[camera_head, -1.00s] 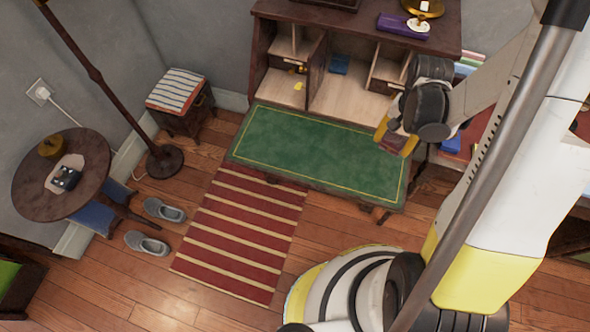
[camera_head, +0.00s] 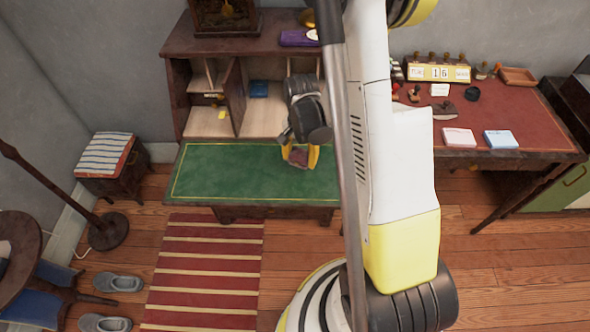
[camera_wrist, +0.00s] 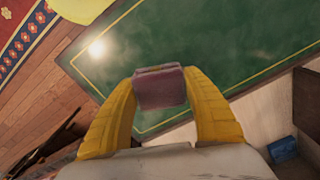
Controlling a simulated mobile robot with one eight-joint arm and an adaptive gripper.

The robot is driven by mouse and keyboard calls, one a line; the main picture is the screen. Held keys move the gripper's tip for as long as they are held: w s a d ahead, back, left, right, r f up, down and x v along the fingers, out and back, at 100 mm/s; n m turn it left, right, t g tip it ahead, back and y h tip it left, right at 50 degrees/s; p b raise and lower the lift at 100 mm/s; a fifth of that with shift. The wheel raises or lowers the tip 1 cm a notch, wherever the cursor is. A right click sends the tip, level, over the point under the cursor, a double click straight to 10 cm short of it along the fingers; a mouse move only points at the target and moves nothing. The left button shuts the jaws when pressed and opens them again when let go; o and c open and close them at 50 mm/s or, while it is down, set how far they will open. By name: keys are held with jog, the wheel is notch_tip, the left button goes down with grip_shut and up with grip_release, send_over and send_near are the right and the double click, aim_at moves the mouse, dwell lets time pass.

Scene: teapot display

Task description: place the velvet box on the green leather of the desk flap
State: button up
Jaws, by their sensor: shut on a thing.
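A small dark mauve velvet box (camera_wrist: 160,88) is held between the two yellow fingers of my gripper (camera_wrist: 163,92) in the wrist view. In the head view my gripper (camera_head: 300,157) is over the right part of the desk flap, and the box (camera_head: 299,157) shows between its fingers. The flap's green leather (camera_head: 215,170) has a gold border line and is bare around the gripper. In the wrist view the green leather (camera_wrist: 200,40) lies behind the box. I cannot tell how large the gap is between the box and the leather.
Behind the flap are desk compartments with an open small door (camera_head: 234,95) and a blue item (camera_head: 259,88). A purple box (camera_head: 299,38) lies on the desk top. A red-topped table (camera_head: 530,115) with stamps and cards stands at the right. The flap's left part is clear.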

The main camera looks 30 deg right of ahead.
aim_at(296, 170)
jog(key=shift+w+a+f, duration=0.4)
jog(key=shift+w+f, duration=0.05)
jog(key=shift+w, duration=0.05)
jog(key=shift+f+b, duration=1)
jog(key=shift+f, duration=0.9)
jog(key=shift+f, duration=0.2)
jog(key=o, duration=1.2)
jog(key=shift+c, duration=0.2)
jog(key=shift+r, duration=0.15)
